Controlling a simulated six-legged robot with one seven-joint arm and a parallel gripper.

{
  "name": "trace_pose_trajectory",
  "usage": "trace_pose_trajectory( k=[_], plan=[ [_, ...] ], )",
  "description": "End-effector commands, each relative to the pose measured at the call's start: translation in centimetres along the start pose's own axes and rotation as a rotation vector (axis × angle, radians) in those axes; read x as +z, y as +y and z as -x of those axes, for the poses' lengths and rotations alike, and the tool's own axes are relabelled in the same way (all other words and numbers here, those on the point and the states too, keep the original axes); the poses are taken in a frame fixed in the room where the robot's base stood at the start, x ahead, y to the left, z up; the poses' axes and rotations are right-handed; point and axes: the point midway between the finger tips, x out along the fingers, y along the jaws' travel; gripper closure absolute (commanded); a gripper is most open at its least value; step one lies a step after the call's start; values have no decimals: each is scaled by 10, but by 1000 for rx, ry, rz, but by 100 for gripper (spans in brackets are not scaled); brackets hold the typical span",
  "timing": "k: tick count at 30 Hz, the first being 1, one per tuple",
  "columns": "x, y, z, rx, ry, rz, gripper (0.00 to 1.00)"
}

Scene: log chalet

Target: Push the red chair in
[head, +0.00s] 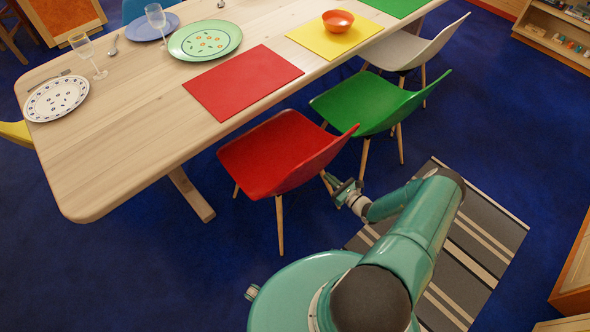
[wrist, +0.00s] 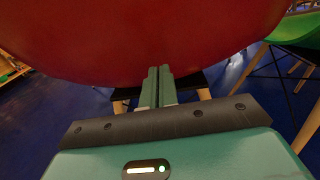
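The red chair (head: 280,155) stands at the near long side of the wooden table (head: 130,135). Its seat front is close to the table edge and its backrest faces my arm. My gripper (head: 342,186) is low beside the right end of the backrest, near a wooden leg. In the wrist view the red chair (wrist: 150,40) fills the top. The fingers of my gripper (wrist: 158,75) are together, with nothing seen between them, and point at the chair's red shell. I cannot tell whether they touch it.
A green chair (head: 368,104) stands close on the right, with a white chair (head: 415,46) beyond it. A red placemat (head: 243,80) lies on the table by the red chair. A striped rug (head: 470,240) lies under my arm. Blue floor is clear at left.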

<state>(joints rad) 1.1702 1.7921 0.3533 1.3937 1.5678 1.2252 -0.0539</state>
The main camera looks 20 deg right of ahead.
Motion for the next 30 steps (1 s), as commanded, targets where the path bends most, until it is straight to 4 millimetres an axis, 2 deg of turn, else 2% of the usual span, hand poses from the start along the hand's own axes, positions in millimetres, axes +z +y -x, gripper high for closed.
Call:
trace_pose_trajectory(
  k=[23,26,30],
  plan=[
    [1,3,-45,4,-4,-1,100],
    [1,2,-44,3,-3,-1,100],
    [1,0,-32,0,-2,-1,100]
  ],
)
